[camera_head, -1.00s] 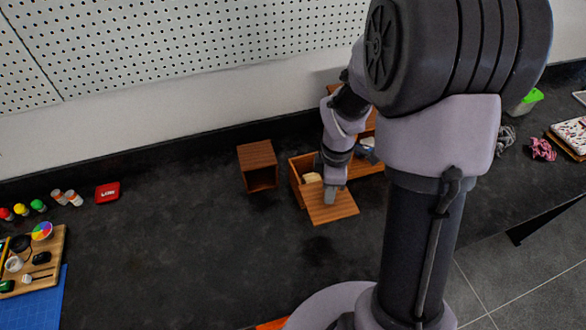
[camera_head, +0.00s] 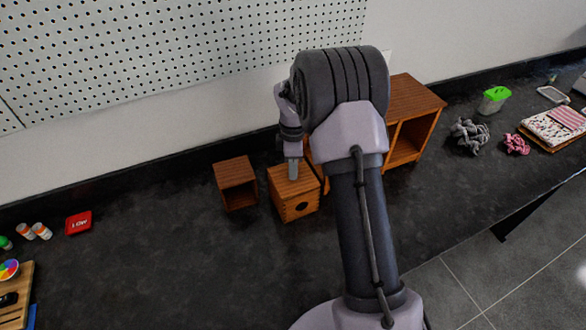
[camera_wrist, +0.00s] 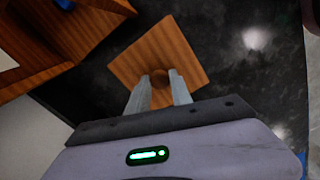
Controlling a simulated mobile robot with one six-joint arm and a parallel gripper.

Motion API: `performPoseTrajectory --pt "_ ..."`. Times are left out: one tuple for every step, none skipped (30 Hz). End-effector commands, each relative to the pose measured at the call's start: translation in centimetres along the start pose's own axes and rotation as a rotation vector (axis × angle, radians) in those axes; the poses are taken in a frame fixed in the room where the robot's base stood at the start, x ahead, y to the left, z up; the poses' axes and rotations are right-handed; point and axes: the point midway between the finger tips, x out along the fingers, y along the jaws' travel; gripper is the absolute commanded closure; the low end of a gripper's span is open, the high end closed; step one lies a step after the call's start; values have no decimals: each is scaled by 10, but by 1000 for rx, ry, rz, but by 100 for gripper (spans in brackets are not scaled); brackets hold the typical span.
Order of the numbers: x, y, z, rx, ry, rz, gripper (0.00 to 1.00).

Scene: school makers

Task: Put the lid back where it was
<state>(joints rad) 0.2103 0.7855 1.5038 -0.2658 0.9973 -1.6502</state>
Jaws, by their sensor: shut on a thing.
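My gripper (camera_head: 293,170) is shut on the knob (camera_wrist: 158,77) of the square wooden lid. The wrist view shows the lid (camera_wrist: 185,50) beyond the two fingers, with dark counter around it. In the head view the lid (camera_head: 278,177) lies over the top of a small wooden box (camera_head: 287,207) with a dark round hole in its front. The lid looks flat and roughly lined up with the box. I cannot tell whether it rests fully on the rim. The inside of the box is hidden.
A small open-fronted wooden box (camera_head: 234,172) stands close on the left. A larger wooden shelf unit (camera_head: 415,97) stands on the right, partly behind my arm. The counter (camera_head: 170,265) in front is clear.

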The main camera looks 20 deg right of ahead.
Motion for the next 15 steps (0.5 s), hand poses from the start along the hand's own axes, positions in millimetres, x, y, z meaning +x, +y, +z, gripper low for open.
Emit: performPoseTrajectory --pt "-2 0 0 0 0 2 100" --pt "-3 0 0 0 0 2 100" --pt "-3 0 0 0 0 2 100" --pt "-3 0 0 0 0 2 100" --pt "-2 0 0 0 0 2 100" --pt "-1 0 0 0 0 2 100" --pt "0 0 0 0 0 1 100" --pt "1 0 0 0 0 1 100" --pt "2 0 0 0 0 1 100" --pt "3 0 0 0 0 1 100" --pt "4 0 0 0 0 1 100" --pt "6 0 0 0 0 1 100" --pt "6 0 0 0 0 1 100" --pt "7 0 0 0 0 1 100" --pt "8 0 0 0 0 2 100"
